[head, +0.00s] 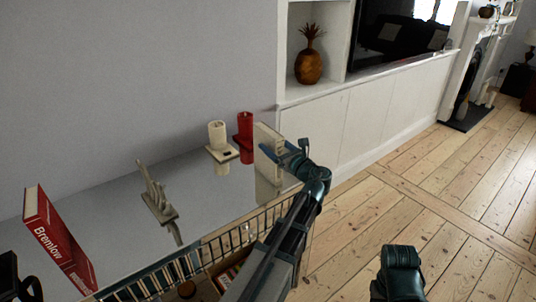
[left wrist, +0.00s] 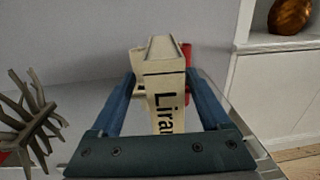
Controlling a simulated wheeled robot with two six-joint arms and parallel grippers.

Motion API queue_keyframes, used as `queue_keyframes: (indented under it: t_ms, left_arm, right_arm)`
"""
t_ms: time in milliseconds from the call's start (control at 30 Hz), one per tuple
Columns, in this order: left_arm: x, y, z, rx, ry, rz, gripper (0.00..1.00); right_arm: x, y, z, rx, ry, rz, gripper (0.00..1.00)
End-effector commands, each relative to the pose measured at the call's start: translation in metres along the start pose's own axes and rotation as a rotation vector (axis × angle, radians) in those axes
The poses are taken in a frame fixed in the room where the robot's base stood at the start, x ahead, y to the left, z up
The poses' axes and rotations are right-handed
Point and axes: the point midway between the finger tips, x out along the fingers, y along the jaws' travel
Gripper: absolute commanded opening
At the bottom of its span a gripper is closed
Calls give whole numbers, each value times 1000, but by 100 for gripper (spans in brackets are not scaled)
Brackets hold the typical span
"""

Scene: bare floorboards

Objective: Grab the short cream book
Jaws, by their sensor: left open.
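The short cream book (head: 267,140) stands upright near the right end of a glossy grey surface. In the left wrist view the cream book (left wrist: 163,82) shows dark letters reading "Lira" down its spine. My left gripper (head: 284,149) is at the book, with its blue fingers apart. In the left wrist view one finger of the gripper (left wrist: 160,76) is on each side of the book. I cannot tell whether either finger touches it. The lower part of the book is partly hidden by the gripper in the head view.
A red candle (head: 245,124) and a cream candle (head: 217,134) stand just left of the book. A coral-like ornament (head: 157,196) and a red book (head: 57,240) are farther left. A slatted basket (head: 262,222) is below the front edge. Floorboards at right are clear.

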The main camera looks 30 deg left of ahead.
Motion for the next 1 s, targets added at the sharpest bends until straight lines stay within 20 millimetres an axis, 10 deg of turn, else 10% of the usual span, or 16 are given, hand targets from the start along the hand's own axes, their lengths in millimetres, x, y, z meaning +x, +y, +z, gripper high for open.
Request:
queue_keyframes:
  t_ms: [533, 1000]
  left_arm:
    - [44, -6, -1, 0, 0, 0, 80]
    - [44, -6, -1, 0, 0, 0, 0]
  right_arm:
    - [1, 0, 0, 0, 0, 0, 50]
    - [1, 0, 0, 0, 0, 0, 50]
